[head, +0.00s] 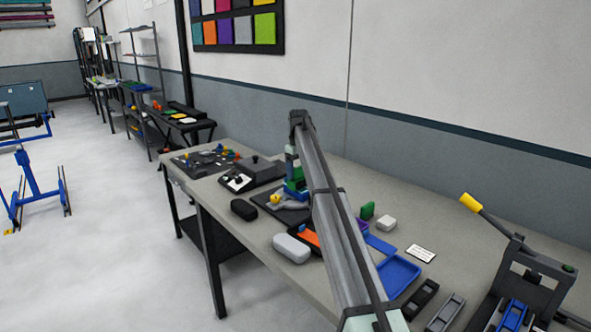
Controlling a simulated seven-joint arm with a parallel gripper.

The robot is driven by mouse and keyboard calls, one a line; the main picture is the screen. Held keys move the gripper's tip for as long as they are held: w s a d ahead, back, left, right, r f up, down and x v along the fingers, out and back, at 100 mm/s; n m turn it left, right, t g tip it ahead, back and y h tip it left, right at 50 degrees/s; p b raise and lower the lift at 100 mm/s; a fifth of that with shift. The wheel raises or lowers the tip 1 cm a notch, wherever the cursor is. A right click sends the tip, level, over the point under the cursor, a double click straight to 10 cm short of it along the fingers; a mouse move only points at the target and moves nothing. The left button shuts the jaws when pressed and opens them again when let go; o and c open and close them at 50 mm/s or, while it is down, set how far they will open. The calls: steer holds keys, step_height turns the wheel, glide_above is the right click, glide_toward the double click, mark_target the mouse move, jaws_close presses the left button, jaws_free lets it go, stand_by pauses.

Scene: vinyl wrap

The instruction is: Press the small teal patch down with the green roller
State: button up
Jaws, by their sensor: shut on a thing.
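My arm rises from the bottom of the head view and bends down over the table's far part. My gripper (292,174) shows only in part at the left edge of my arm link, which hides much of it. It is shut on a green thing, seemingly the green roller (294,185), just above a dark mat (268,197). A grey shape (288,206) and a yellow knob (276,198) lie under and beside it. I cannot make out the small teal patch. I cannot tell whether the roller touches anything.
On the grey table (250,262) stand a grey rounded case (291,248), a black case (244,209), a blue tray (398,274), a green block (367,211) and a white block (386,223). A lever press (530,275) stands at the right. The table's front left is clear.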

steer(key=shift+s+d, duration=1.15)
steer(key=shift+w+a, duration=2.25)
steer(key=shift+w, duration=0.05)
steer(key=shift+s+d, duration=2.25)
steer(key=shift+s, duration=0.1)
step_height(320, 180, up, 8)
steer(key=shift+r, duration=0.2)
